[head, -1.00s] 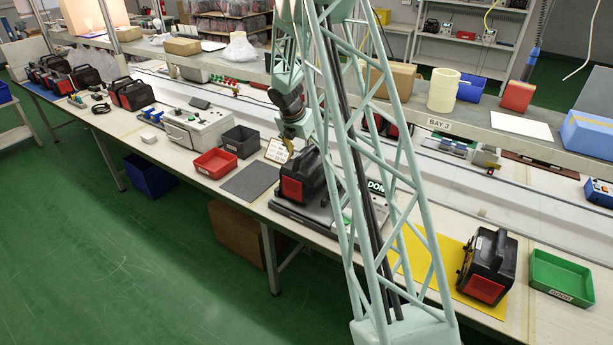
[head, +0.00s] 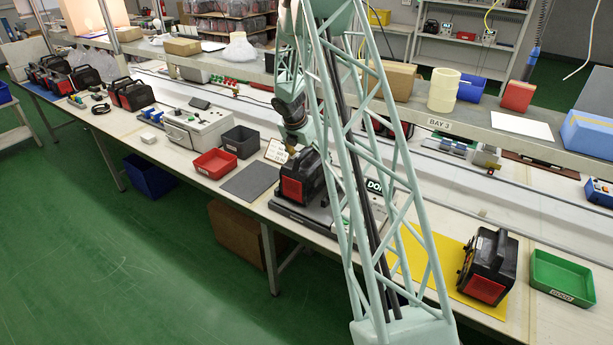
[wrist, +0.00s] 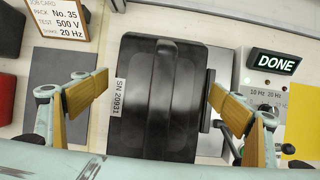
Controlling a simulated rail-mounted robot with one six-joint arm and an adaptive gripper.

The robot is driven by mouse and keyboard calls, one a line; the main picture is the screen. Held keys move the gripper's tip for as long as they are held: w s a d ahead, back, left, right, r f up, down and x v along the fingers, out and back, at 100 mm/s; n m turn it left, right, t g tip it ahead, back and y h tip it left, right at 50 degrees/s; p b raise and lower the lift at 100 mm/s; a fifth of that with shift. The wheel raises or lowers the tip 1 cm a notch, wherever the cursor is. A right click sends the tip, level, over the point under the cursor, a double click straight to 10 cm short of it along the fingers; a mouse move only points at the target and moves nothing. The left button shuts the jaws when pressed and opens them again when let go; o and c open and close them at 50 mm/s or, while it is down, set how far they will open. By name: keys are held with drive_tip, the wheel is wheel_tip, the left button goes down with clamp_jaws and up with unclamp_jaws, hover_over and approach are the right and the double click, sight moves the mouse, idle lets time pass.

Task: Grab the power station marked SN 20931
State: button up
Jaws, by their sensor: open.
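The black power station with the label SN 20931 (wrist: 160,110) lies under my gripper in the wrist view, its ridged handle along the middle. In the head view the black and red power station (head: 299,178) stands upright on a grey test stand (head: 287,212). My gripper (wrist: 158,95) is open, with one tan-padded finger on each side of the power station. The right finger looks close to its side; I cannot tell whether it touches. The left finger has a clear gap. In the head view the fingers are mostly hidden behind my lattice arm.
A lit DONE sign (wrist: 273,62) and switches stand right of the power station. A job card (wrist: 57,15) stands at upper left, above a grey mat (wrist: 62,90). Another power station (head: 488,265) is on a yellow mat (head: 425,262), beside a green tray (head: 562,276).

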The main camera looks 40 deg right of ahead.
drive_tip(key=shift+x, duration=1)
drive_tip(key=shift+f, duration=0.25)
idle(0.5)
drive_tip(key=shift+c, duration=0.7)
drive_tip(key=c, duration=1.6)
drive_tip(key=shift+w+r, duration=0.1)
drive_tip(key=shift+c, duration=0.6)
drive_tip(key=shift+d+r, duration=0.1)
drive_tip(key=shift+r, duration=0.1)
drive_tip(key=shift+r+p, duration=0.65)
drive_tip(key=shift+r, duration=4.4)
